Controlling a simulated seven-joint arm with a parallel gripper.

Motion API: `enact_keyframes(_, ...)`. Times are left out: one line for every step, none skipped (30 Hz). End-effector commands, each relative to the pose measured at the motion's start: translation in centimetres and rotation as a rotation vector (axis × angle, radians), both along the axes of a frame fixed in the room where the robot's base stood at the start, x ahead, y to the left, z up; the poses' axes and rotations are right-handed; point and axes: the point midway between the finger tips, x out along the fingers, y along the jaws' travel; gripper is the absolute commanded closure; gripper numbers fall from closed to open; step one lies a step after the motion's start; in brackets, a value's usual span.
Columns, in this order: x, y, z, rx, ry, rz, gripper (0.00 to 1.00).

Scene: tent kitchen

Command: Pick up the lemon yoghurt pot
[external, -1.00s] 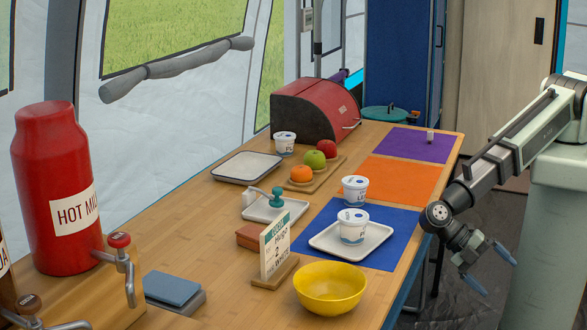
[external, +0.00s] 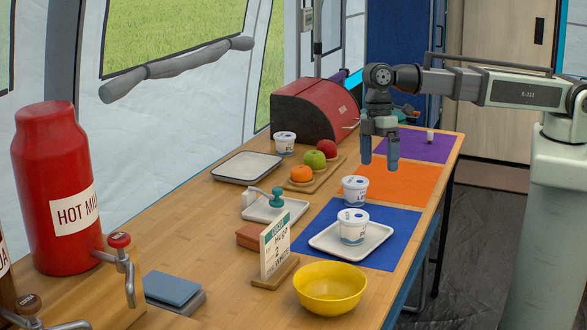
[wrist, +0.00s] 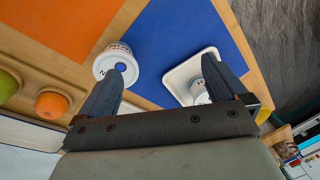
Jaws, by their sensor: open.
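Three similar white yoghurt pots with blue markings show in the external view; I cannot read which is lemon. One pot (external: 355,190) stands where the orange and blue mats meet; it also shows in the wrist view (wrist: 113,62), by my left fingertip. A second pot (external: 352,228) stands on a white tray (external: 322,243) on the blue mat; in the wrist view it is partly hidden behind my right finger. A third pot (external: 284,143) stands at the back beside the red bread bin. My gripper (external: 379,162) is open and empty, pointing down, above the table near the orange mat.
An orange (external: 301,174), a green apple (external: 314,158) and a red apple (external: 327,148) lie on a board left of the mats. A sign (external: 274,250) and a yellow bowl (external: 330,289) stand at the front. The purple mat (external: 420,146) holds a small object.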

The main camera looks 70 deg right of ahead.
Motion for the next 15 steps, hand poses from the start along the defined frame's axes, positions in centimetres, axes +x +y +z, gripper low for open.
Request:
enact_keyframes(1.7,-0.8,0.9,-0.014,-0.056,-0.052,0.01)
enact_keyframes(2.5,-1.2,1.4,-0.022,-0.084,-0.079,0.01)
enact_keyframes(3.4,-1.7,1.9,-0.029,-0.116,-0.108,0.01)
enact_keyframes(3.9,-2.0,2.2,-0.035,-0.135,-0.125,0.01)
enact_keyframes(4.3,-2.2,2.4,-0.038,-0.152,-0.140,0.01)
enact_keyframes(4.8,-2.5,2.6,-0.043,-0.167,-0.156,0.01)
enact_keyframes(5.0,-2.6,2.7,-0.044,-0.175,-0.164,0.01)
enact_keyframes(5.2,-2.7,2.7,-0.047,-0.182,-0.169,0.01)
enact_keyframes(5.3,-2.8,2.5,-0.047,-0.187,-0.173,0.01)
enact_keyframes(5.4,-2.8,2.3,-0.048,-0.189,-0.174,0.01)
enact_keyframes(5.5,-2.7,2.0,-0.048,-0.189,-0.175,0.01)
enact_keyframes(5.5,-2.7,1.5,-0.049,-0.188,-0.174,0.01)
enact_keyframes(5.5,-2.6,1.1,-0.049,-0.187,-0.174,0.01)
enact_keyframes(5.5,-2.6,0.7,-0.049,-0.187,-0.174,0.01)
enact_keyframes(5.6,-2.5,0.1,-0.048,-0.186,-0.173,0.01)
